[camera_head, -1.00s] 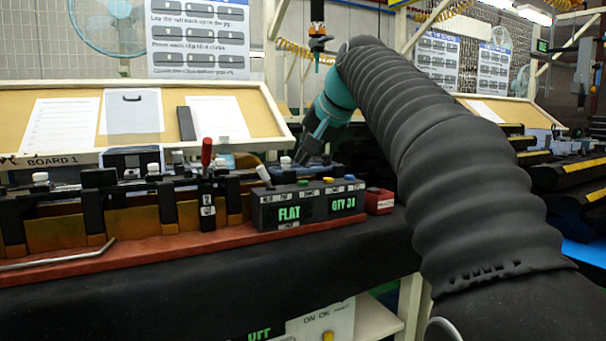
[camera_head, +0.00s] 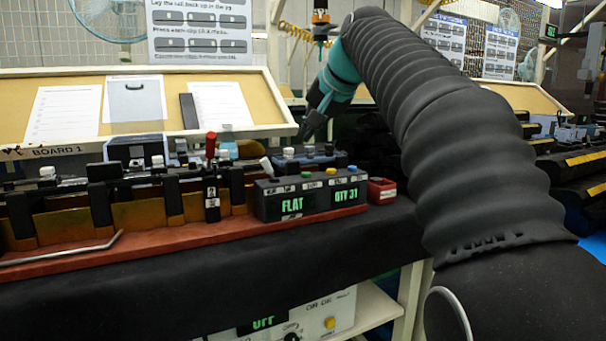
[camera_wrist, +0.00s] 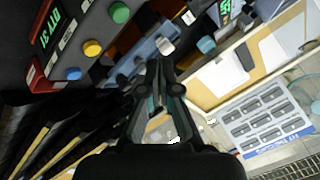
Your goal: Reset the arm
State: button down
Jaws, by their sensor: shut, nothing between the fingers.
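My gripper (camera_head: 308,130) points down over the far side of the bench, behind the dark control box, at the end of my ribbed black arm. It also shows in the wrist view (camera_wrist: 156,66), with its dark fingers together and nothing seen between them. The control box (camera_head: 312,194) reads FLAT and QTY 31 and has coloured buttons on top. In the head view the fingertips show just above a bluish device (camera_head: 303,156); I cannot tell how far apart they are in depth.
A red-based fixture (camera_head: 150,244) with black clamps and a bent metal rod fills the bench's left. A small red bin (camera_head: 381,191) sits right of the control box. A tilted board (camera_head: 258,89) with papers stands behind. The dark front cover (camera_head: 200,278) is clear.

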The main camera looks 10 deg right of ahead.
jog(key=s+d+f+n+g+h, duration=0.1)
jog(key=s+f+n+g+h, duration=0.2)
jog(key=s+f, duration=2.8)
notch_tip(320, 180, down, 4)
jog(key=shift+s+d+f+n, duration=0.15)
jog(key=shift+s+d+n, duration=0.1)
jog(key=shift+n, duration=0.65)
